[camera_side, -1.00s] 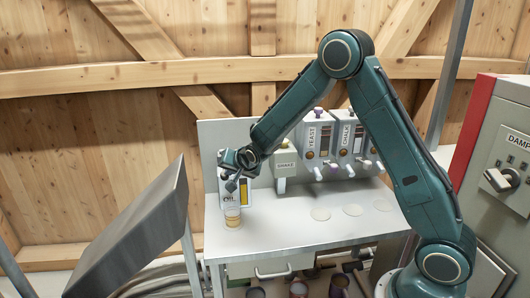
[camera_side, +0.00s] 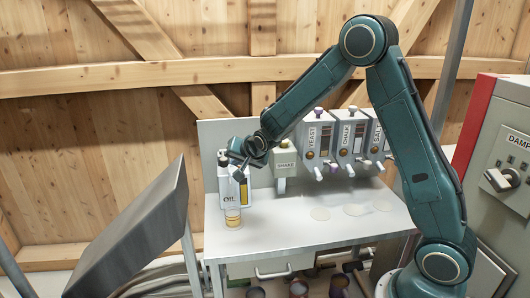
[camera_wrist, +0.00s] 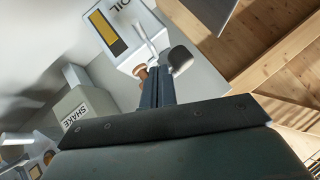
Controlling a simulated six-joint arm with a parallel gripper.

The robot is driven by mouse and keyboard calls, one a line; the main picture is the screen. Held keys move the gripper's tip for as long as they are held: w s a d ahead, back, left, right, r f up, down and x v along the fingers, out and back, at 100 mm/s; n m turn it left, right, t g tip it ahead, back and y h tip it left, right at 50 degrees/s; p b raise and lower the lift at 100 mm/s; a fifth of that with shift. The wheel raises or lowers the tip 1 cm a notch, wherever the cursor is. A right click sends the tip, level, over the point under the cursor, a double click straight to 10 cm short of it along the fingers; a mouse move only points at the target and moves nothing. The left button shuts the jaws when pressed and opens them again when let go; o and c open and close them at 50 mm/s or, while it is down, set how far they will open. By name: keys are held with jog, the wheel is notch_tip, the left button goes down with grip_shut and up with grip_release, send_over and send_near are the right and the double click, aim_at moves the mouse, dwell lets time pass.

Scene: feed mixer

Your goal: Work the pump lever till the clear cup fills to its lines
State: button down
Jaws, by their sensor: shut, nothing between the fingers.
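The white OIL dispenser (camera_side: 229,207) stands at the left end of the bench; its label and yellow sight strip also show in the wrist view (camera_wrist: 108,33). The clear cup (camera_side: 232,218) stands upright at its foot with yellow-orange liquid in it. Its lines are too small to read. My gripper (camera_side: 238,173) is shut and empty at the dispenser's upper part. In the wrist view its fingertips (camera_wrist: 157,72) are beside a thin pale rod (camera_wrist: 148,40), apparently the pump lever, and a small brown knob (camera_wrist: 141,73). I cannot tell whether they touch.
The SHAKE dispenser (camera_side: 285,160) stands just right of the oil unit, then the YEAST (camera_side: 318,135) and CHALK (camera_side: 350,140) dispensers. A slanted grey panel (camera_side: 140,230) stands at the left.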

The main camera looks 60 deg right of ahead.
jog(key=f+v, duration=0.1)
jog(key=v, duration=0.9)
jog(key=shift+s+a+f, duration=0.15)
jog(key=shift+s+a, duration=0.2)
jog(key=shift+a, duration=0.05)
jog(key=w+d+r+g+y, duration=0.2)
jog(key=w+d+r+g, duration=0.1)
jog(key=r, duration=0.6)
jog(key=shift+w+d+r+m, duration=0.25)
jog(key=shift+w+d+m, duration=0.15)
jog(key=shift+w+d, duration=0.5)
jog(key=shift+f, duration=0.15)
jog(key=w+a+f, duration=0.1)
jog(key=w+f, duration=0.5)
jog(key=f, duration=0.5)
jog(key=shift+a+f, duration=0.2)
